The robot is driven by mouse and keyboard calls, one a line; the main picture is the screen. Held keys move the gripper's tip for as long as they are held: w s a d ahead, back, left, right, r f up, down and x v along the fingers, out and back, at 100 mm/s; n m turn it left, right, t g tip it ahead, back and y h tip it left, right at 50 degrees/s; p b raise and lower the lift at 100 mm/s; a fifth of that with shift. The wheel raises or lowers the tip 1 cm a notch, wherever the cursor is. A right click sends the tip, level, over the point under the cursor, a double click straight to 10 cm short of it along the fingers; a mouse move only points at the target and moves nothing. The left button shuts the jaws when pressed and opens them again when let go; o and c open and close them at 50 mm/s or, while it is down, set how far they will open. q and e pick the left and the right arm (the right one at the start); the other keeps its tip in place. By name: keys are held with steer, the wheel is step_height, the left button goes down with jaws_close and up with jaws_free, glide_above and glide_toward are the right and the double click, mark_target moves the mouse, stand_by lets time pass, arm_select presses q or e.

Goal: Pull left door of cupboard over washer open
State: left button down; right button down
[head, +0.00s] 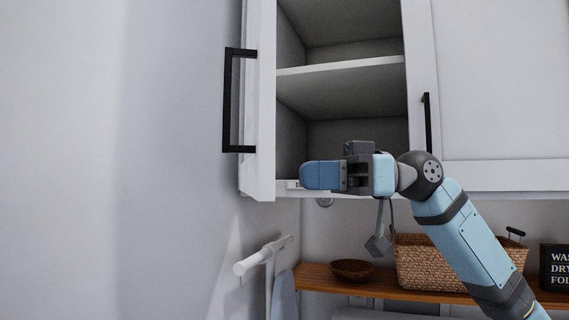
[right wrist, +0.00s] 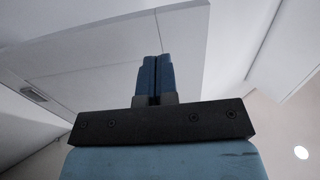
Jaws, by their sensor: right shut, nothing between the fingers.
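The cupboard's left door (head: 262,100) stands swung out wide at the left and shows almost edge-on. Its black bar handle (head: 227,100) is on the face turned toward the left wall. The left part of the cupboard is exposed, with an empty grey inside and a white shelf (head: 345,66). My right gripper (head: 306,176) is in front of the cupboard's lower edge, pointing left toward the door's inner side. Its blue fingers are shut and empty, also in the right wrist view (right wrist: 155,68). Whether the fingertips touch the door cannot be told. My left gripper is not in view.
The right door (head: 500,80) is shut, with a black handle (head: 427,122). Below, a wooden shelf (head: 325,280) holds a brown bowl (head: 352,270), a wicker basket (head: 415,265) and a dark sign (head: 555,268). A white rod (head: 262,255) sticks out at lower left.

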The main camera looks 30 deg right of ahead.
steer(key=p+x, duration=0.1)
steer(key=x, duration=0.3)
steer(key=shift+a, duration=0.2)
